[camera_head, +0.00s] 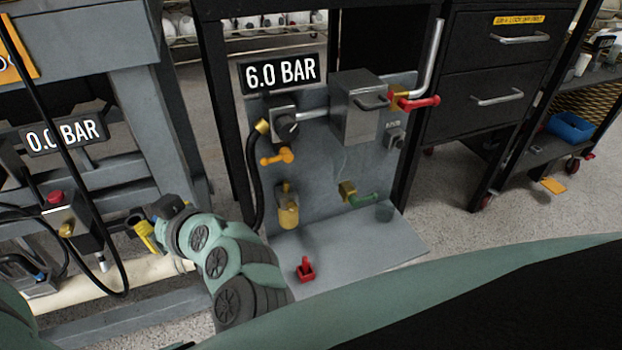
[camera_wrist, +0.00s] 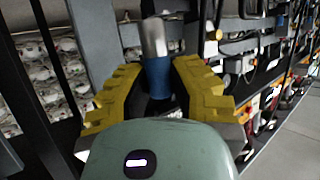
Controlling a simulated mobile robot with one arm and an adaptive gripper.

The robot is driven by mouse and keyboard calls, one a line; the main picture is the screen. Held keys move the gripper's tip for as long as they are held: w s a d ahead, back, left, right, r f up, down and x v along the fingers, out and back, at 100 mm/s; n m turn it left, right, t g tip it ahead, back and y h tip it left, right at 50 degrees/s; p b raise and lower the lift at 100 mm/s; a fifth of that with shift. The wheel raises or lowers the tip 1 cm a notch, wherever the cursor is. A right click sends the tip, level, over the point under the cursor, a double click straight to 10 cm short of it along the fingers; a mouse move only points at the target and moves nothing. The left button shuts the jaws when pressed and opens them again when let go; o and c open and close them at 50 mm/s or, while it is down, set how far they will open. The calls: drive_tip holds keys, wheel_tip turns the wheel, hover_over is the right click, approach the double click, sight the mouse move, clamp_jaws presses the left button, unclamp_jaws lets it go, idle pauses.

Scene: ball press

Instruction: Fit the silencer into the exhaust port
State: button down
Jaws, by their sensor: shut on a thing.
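The silencer (camera_wrist: 155,48) looks like a silver rounded cylinder above a blue collar in the wrist view. My gripper (camera_wrist: 157,74) has its yellow fingers on both sides of the blue collar and is shut on it. The silver end points away from the wrist. In the head view my gripper (camera_head: 147,237) is low at the left, beside the grey press frame; the silencer is too small there to make out clearly. A control box (camera_head: 64,220) with a red button hangs to its left. I cannot tell which fitting is the exhaust port.
A grey panel (camera_head: 322,165) with valves, coloured handles and a "6.0 BAR" sign (camera_head: 280,74) stands right of my gripper. A red lockout piece (camera_head: 305,269) lies on its base plate. A "0.0 BAR" sign (camera_head: 63,136) and black hoses are at the left.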

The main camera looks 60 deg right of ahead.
drive_tip(key=w, duration=0.4)
drive_tip(key=w+b, duration=0.1)
drive_tip(key=w, duration=0.3)
drive_tip(key=w+f+b, duration=0.1)
drive_tip(key=w, duration=0.3)
drive_tip(key=shift+a, duration=0.35)
wheel_tip(320, 180, down, 4)
drive_tip(key=shift+r+b, duration=0.1)
drive_tip(key=shift+b, duration=1.1)
drive_tip(key=shift+r, duration=0.1)
drive_tip(key=shift+w, duration=0.1)
drive_tip(key=c, duration=1.4)
unclamp_jaws()
drive_tip(key=shift+o, duration=0.8)
